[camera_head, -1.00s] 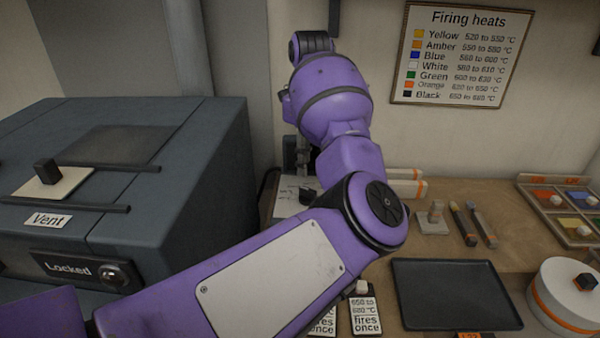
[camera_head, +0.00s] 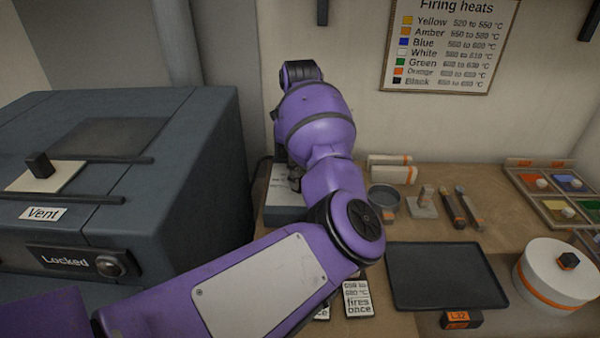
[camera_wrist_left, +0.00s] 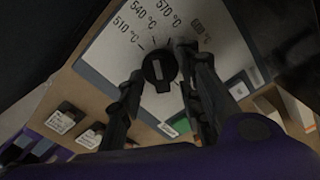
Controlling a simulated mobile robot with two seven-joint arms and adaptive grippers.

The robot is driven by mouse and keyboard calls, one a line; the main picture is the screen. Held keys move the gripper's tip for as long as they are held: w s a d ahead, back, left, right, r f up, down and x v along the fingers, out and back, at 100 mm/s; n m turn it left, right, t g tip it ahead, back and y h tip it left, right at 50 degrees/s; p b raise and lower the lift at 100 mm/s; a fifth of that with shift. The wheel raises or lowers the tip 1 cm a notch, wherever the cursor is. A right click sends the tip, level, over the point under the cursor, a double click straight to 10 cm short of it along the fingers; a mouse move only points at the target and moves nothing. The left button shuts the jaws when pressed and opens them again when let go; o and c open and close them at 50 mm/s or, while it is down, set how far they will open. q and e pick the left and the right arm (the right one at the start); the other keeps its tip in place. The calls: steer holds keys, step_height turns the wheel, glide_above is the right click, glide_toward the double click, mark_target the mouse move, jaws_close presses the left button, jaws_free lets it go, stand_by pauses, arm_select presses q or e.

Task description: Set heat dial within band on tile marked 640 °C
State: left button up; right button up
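The heat dial, a black round knob (camera_wrist_left: 160,68), sits on a pale control plate (camera_wrist_left: 105,62) printed 510, 540 and 570 °C in the left wrist view; further marks are covered or unreadable. My left gripper (camera_wrist_left: 158,62) has one finger on each side of the dial, apparently with narrow gaps; contact is not clear. In the head view, the control box (camera_head: 284,205) stands right of the kiln, and my purple arm hides the dial and most of the gripper. The tile marked 640 °C cannot be made out. My right gripper is out of view.
The grey kiln (camera_head: 190,190) with a "Locked" label stands left. A firing heats chart (camera_head: 450,45) hangs on the wall. A black tray (camera_head: 447,275), a round white pot (camera_head: 555,280), tools and a dark bowl (camera_head: 385,198) lie right. Label tiles (camera_head: 357,297) are in front.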

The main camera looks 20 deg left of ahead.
arm_select(q)
jaws_close()
